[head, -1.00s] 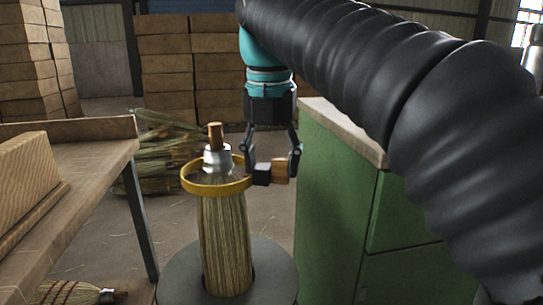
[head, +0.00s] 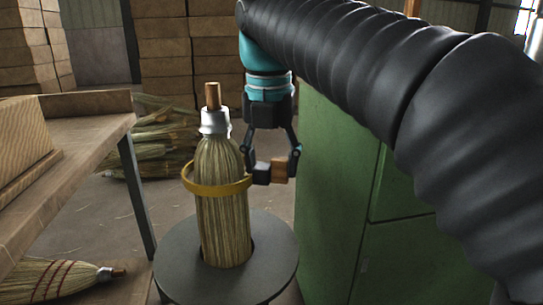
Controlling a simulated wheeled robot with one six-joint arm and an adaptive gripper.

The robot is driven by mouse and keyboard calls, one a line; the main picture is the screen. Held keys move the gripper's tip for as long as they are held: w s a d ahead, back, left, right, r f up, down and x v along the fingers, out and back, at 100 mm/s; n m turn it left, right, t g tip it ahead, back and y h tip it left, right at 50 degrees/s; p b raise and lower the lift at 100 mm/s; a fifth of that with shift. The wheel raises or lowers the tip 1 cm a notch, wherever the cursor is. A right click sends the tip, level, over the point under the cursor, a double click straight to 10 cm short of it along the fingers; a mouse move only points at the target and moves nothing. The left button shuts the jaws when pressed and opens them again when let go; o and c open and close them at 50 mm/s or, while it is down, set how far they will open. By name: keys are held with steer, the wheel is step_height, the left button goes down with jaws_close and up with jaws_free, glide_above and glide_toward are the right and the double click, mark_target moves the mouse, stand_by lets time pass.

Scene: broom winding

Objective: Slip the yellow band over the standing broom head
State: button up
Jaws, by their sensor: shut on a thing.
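The broom head (head: 222,221) stands upright on a round dark stand (head: 183,275), with a silver metal collar and a wooden stub at its top. The yellow band (head: 217,190) is around the bristles, a little above their mid-height, and looks roughly level. Its far side is hidden behind the bristles. A wooden block (head: 280,170) sits beside the band on its right. My gripper (head: 271,171) is right of the broom head, pointing down, and is shut on the block by the band.
A green cabinet (head: 335,190) stands close on the right of my gripper. A wooden workbench (head: 75,150) is at the left. A finished-looking broom head (head: 60,278) lies low at the left. Straw bundles (head: 155,135) and stacked boxes are behind.

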step_height(320, 180, down, 2)
steer(key=shift+f+b, duration=0.1)
steer(key=shift+b, duration=0.4)
steer(key=shift+f, duration=6.95)
steer(key=o, duration=1.4)
steer(key=shift+c, duration=0.2)
